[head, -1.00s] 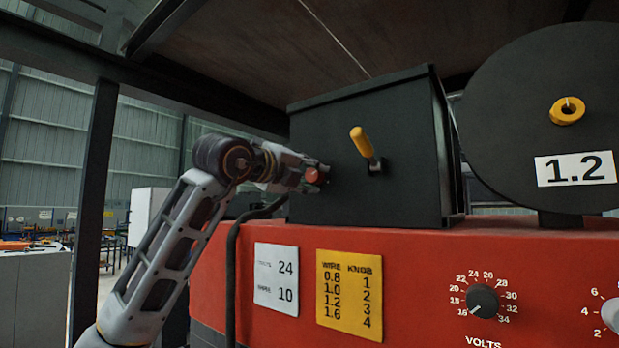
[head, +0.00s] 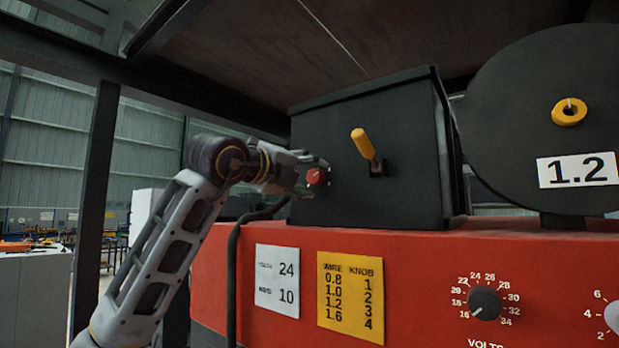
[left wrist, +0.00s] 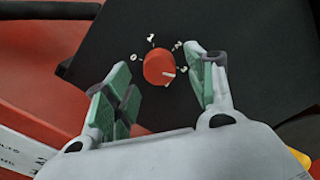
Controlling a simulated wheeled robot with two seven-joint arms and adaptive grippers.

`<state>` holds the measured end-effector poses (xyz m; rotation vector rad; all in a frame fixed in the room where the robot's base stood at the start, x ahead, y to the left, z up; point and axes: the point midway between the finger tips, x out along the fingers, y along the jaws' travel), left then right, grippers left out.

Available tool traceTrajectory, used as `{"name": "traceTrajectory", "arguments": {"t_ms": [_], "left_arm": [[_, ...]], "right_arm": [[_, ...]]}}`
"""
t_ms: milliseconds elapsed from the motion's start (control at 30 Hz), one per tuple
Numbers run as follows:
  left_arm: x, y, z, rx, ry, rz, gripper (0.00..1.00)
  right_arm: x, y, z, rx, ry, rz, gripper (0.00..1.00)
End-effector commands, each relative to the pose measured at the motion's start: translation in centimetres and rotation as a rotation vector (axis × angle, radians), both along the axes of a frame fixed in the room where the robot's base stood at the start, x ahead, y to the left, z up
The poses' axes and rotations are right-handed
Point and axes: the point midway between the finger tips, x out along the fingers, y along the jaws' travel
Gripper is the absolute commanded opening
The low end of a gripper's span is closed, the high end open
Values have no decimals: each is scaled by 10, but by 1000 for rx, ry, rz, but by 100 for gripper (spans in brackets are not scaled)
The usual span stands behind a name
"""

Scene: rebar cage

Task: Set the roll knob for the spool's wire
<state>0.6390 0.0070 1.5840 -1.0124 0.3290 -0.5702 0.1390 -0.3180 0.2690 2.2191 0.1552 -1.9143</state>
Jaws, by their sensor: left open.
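The red roll knob (head: 316,177) sits on the front of the black feeder box (head: 345,215). It also shows in the left wrist view (left wrist: 155,66), where its white pointer line faces the right-hand mark; the small marks around it are hard to read. My left gripper (head: 305,172) is open. In the wrist view its green-padded fingers (left wrist: 163,88) stand apart on either side of the knob, with gaps to it. The black spool (head: 520,115) carries a 1.2 label (head: 577,170). The yellow chart (head: 350,297) pairs wire 1.2 with knob 3. My right gripper is not in view.
A yellow-handled lever (head: 363,145) sticks out of the box right of the knob. Below are the red machine body (head: 420,265), a white card (head: 277,280) and a volts dial (head: 485,303). A black cable (head: 234,265) hangs below my gripper. A dark roof panel is overhead.

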Motion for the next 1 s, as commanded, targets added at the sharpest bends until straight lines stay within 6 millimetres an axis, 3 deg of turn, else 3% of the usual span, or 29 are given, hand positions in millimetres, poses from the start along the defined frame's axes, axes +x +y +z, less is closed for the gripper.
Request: {"name": "traceTrajectory", "arguments": {"t_ms": [700,1000], "left_arm": [[-70,52,0,1,-2,3,56],[-86,64,0,1,-1,2,56]], "right_arm": [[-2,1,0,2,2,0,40],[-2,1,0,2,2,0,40]]}}
